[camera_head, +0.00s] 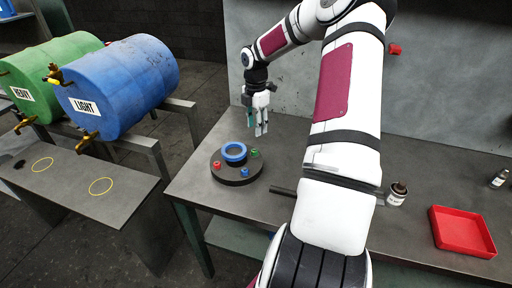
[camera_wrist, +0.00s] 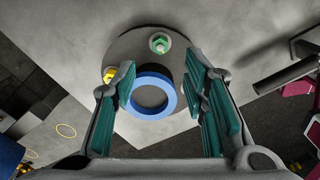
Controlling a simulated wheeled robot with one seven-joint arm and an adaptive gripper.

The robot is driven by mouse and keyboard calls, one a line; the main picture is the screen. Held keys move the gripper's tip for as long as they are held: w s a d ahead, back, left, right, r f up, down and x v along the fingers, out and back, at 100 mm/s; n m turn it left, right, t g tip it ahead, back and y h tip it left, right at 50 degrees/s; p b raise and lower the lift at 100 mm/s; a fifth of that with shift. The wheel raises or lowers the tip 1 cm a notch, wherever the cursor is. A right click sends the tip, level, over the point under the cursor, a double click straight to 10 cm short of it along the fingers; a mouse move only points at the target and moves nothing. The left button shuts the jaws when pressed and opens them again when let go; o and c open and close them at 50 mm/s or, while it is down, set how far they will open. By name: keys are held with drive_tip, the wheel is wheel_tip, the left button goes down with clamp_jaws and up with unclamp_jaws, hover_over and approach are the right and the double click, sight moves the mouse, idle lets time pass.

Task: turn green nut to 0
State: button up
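The green nut (camera_head: 254,153) sits on the right side of a dark round base (camera_head: 236,181) on the table. In the wrist view the green nut (camera_wrist: 159,43) is a hex nut near the top rim of the base, beyond the fingertips. My gripper (camera_head: 261,132) points down above and just behind the base, apart from the nut. Its teal fingers (camera_wrist: 166,82) are spread with nothing held. No number marking is readable.
A red nut (camera_head: 217,165), a blue nut (camera_head: 245,173) and a yellow nut (camera_wrist: 110,74) also sit on the base. A dark bar (camera_head: 283,191) lies to its right.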

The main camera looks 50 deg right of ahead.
sight(255, 150)
wheel_tip(255, 150, down, 11)
drive_tip(key=shift+r+p, duration=0.15)
drive_tip(key=shift+p, duration=0.25)
drive_tip(key=shift+c, duration=0.2)
clamp_jaws()
